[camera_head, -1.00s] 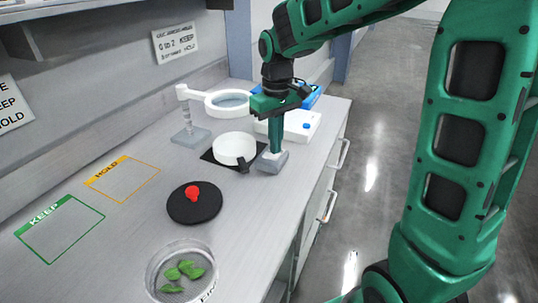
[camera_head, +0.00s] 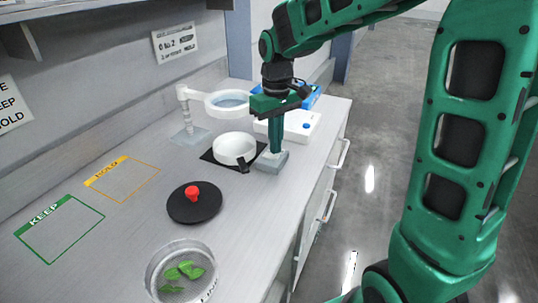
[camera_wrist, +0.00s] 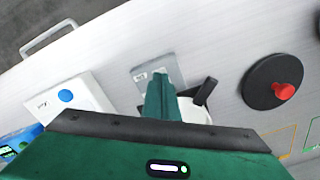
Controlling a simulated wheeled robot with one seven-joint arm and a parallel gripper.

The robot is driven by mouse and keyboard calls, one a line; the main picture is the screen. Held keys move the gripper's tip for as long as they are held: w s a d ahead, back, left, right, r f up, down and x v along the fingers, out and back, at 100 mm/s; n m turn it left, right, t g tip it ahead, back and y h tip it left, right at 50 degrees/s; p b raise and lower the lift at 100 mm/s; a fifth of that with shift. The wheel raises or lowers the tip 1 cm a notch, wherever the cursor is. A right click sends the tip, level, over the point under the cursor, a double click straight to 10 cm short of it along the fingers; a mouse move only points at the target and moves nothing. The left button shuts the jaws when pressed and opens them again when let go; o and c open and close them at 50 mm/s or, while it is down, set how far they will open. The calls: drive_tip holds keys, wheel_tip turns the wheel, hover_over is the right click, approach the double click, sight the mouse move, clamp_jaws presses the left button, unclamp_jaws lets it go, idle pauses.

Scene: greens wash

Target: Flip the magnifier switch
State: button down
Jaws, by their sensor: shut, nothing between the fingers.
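The magnifier (camera_head: 228,101) has a white ring lens on a white arm above a grey base (camera_head: 190,136) at the back of the counter. A small grey box (camera_head: 269,164) stands near the counter's front edge; it also shows in the wrist view (camera_wrist: 172,66) with a pale label. It may carry the switch, but I cannot make out a lever. My gripper (camera_head: 279,161) points down with its green fingers shut and empty, right at the box. In the wrist view the fingers (camera_wrist: 160,82) cover part of the box, and I cannot tell whether they touch it.
A white round pan (camera_head: 233,147) with a dark handle stands on a black mat just left of the grey box. A white scale (camera_head: 302,124) with a blue button lies behind it. A black disc (camera_head: 180,207) with a red knob and a sieve (camera_head: 154,268) of leaves are nearer.

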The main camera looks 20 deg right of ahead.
drive_tip(key=shift+f, duration=0.4)
drive_tip(key=shift+r, duration=0.1)
idle(0.3)
wheel_tip(320, 180, up, 7)
idle(0.9)
idle(0.3)
drive_tip(key=s+d+f+m, duration=0.2)
drive_tip(key=s+d+m, duration=0.3)
drive_tip(key=s+d, duration=0.75)
drive_tip(key=s+d+f+m, duration=0.2)
drive_tip(key=s, duration=0.6)
drive_tip(key=s+d+f+m, duration=0.2)
drive_tip(key=s+f, duration=0.1)
drive_tip(key=s, duration=0.5)
drive_tip(key=shift+d+f, duration=0.15)
drive_tip(key=shift+d, duration=0.2)
